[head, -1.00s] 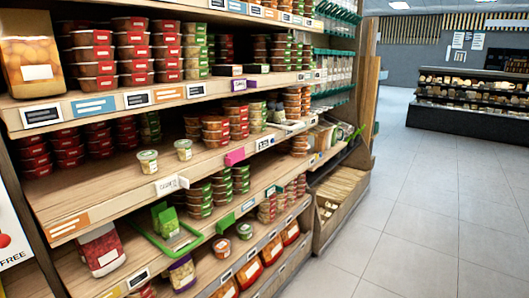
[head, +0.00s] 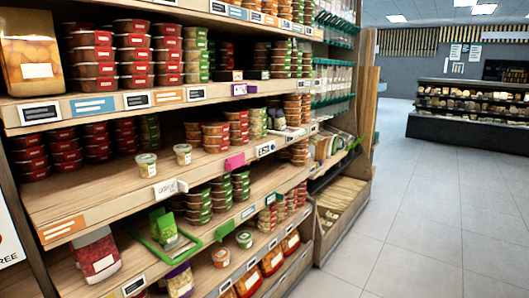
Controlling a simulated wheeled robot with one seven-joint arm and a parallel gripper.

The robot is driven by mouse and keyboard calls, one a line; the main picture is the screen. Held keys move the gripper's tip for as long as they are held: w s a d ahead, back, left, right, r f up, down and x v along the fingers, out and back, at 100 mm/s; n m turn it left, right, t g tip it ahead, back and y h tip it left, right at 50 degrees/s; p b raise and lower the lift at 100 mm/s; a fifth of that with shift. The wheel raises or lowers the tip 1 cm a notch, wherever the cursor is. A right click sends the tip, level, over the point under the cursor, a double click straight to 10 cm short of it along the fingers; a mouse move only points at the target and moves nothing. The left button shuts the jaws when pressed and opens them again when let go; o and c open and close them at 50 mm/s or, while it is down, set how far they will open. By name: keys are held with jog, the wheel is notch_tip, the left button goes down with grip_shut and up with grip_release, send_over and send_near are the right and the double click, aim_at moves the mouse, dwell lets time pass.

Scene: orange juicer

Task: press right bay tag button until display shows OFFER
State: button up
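A white tag (head: 168,189) with dark lettering juts from the edge of the middle shelf; its lettering is too small to read surely. Further right on the same edge is a dark-framed display tag (head: 265,149) with a price-like text that I cannot read surely. A pink tag (head: 235,162) sits between them. No button can be made out on any tag, and I cannot read OFFER anywhere. My gripper is not in the head view.
Stacked tubs (head: 94,54) fill the upper shelves. Two small lidded cups (head: 146,165) (head: 183,154) stand near the middle shelf's front edge. A green-framed tray (head: 165,238) is on the lower shelf. Clear tiled floor (head: 430,220) lies right, with a dark display counter (head: 470,112) beyond.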

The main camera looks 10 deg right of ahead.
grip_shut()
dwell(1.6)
